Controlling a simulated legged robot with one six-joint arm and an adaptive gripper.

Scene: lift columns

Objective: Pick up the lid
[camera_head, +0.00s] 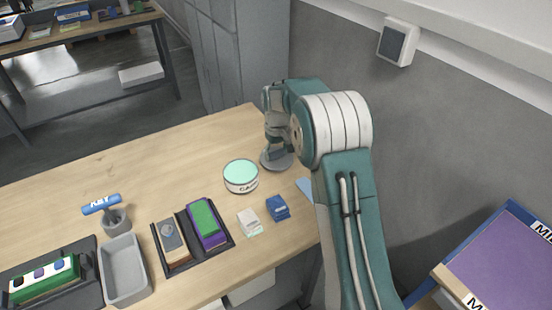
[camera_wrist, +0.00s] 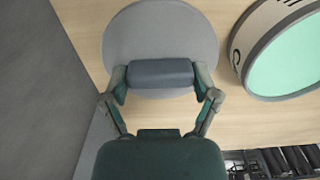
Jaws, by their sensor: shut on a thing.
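The lid (camera_head: 272,164) is a round grey disc near the table's back right. It fills the upper middle of the wrist view (camera_wrist: 160,30), with a blue-grey bar-shaped handle (camera_wrist: 160,73) across it. My gripper (camera_head: 274,146) points down over the lid. In the wrist view its fingers (camera_wrist: 160,82) stand at both ends of the handle, shut on it. I cannot tell whether the lid touches the table or is slightly above it. A white round tin (camera_head: 241,184) with a mint-green top and dark lettering is left of and nearer than the lid.
A white box (camera_head: 249,222) and a blue box (camera_head: 278,207) lie nearer on the wooden table (camera_head: 150,160). A black tray (camera_head: 226,242) holds two blocks. A grey bin (camera_head: 123,280) and a cup with a blue KEY tag (camera_head: 101,204) are left. The wall is close right.

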